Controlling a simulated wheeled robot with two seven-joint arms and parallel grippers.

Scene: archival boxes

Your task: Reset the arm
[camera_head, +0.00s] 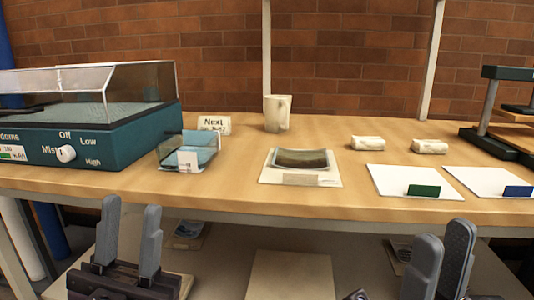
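My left gripper (130,225) is at the lower left, in front of the bench edge. Its two grey fingers point up and stand apart with nothing between them. My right gripper (444,240) is at the lower right, also in front of the bench edge. Its fingers point up and lean to the right. They overlap partly in this view, but the dark inner pad of one shows and nothing is seen held. The wrists of both arms are cut off by the bottom of the picture.
A lower shelf (225,250) lies beneath.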

